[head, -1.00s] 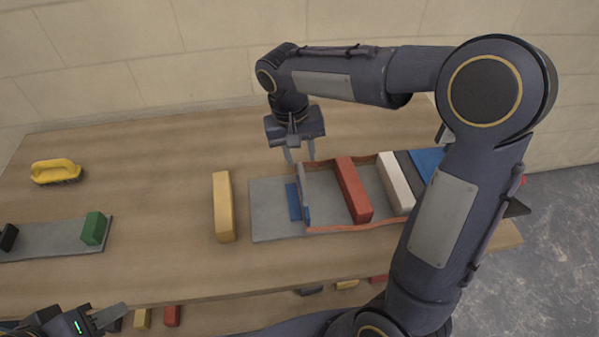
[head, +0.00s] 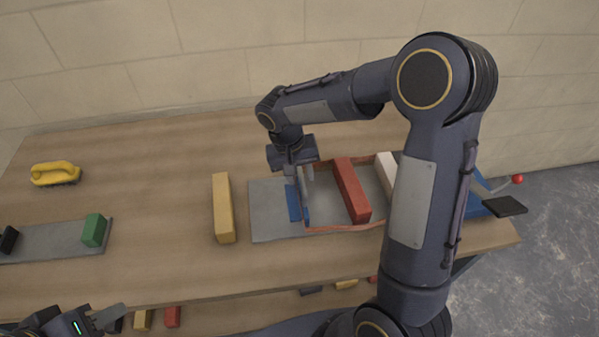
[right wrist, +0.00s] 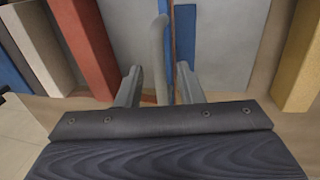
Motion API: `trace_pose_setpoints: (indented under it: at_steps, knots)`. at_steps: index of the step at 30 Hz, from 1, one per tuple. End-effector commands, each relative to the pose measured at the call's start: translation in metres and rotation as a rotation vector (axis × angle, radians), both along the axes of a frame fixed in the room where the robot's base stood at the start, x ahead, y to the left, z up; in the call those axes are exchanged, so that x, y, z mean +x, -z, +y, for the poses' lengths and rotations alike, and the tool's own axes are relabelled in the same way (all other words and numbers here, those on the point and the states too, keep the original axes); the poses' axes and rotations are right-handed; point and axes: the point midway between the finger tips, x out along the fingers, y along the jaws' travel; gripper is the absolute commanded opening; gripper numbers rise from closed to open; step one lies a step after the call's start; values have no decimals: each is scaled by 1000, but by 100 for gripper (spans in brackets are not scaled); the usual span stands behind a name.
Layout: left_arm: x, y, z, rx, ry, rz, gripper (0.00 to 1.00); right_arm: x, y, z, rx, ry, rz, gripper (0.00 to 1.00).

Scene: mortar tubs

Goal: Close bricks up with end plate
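My right gripper (head: 299,188) points down at the plate's far end. In the right wrist view, the plate (right wrist: 158,45) lies between the open fingers (right wrist: 157,84), with gaps visible at both sides. My left gripper (head: 115,316) is at the bottom left, partly cut off, away from these things.
A yellow brick (head: 223,208) stands left of the board. My right arm hides the board's right part. Several bricks lie below the table edge.

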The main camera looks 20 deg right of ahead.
Motion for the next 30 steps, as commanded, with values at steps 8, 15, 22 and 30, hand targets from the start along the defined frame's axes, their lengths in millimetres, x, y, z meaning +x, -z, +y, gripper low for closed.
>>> trace_pose_setpoints:
  at_steps: [8,15,22,30]
  knots:
    - [0,0,0,0,0,0,36,0,0,0,0,0,0,9]
    - [0,0,0,0,0,0,36,0,0,0,0,0,0,0]
    - [0,3,0,0,0,0,36,-3,0,-15,-1,5,-1,0]
    - [0,9,0,0,0,0,36,-19,0,-74,-3,7,0,0]
